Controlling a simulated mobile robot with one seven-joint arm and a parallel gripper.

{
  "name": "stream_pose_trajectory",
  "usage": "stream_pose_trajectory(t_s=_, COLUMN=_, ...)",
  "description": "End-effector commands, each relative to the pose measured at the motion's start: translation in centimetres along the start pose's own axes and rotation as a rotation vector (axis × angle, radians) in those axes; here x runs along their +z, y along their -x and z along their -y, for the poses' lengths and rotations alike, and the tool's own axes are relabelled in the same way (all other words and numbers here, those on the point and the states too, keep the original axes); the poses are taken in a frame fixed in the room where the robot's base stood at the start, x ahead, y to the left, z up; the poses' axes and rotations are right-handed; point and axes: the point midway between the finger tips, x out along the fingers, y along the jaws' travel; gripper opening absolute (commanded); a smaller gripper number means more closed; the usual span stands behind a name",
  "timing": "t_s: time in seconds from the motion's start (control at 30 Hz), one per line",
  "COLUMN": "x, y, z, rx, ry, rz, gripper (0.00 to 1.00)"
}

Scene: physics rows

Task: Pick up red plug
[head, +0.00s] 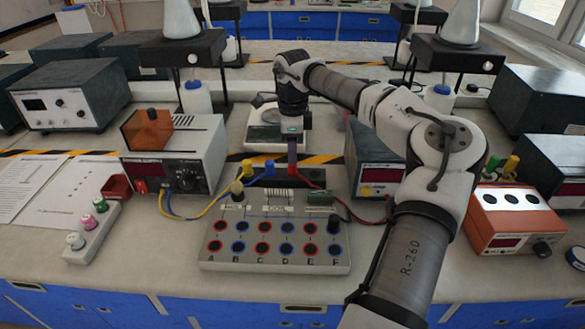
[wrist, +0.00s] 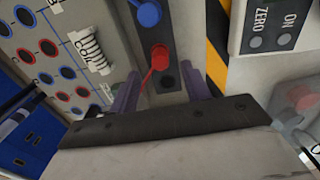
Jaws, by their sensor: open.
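A scale (head: 262,137) is behind my gripper. A power supply (head: 178,150) stands left, and a meter box (head: 377,165) right.

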Motion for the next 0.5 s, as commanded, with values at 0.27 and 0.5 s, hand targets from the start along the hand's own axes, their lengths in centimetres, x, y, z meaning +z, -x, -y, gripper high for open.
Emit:
stream_pose_trajectory(t_s=0.27, x=0.1, y=-3.7, z=-0.1, rx=0.002, ry=0.0, rz=0.001, gripper=0.48)
stream_pose_trajectory(t_s=0.5, x=0.1, y=-5.2, z=-0.1, rx=0.001, ry=0.0, rz=0.001, gripper=0.48)
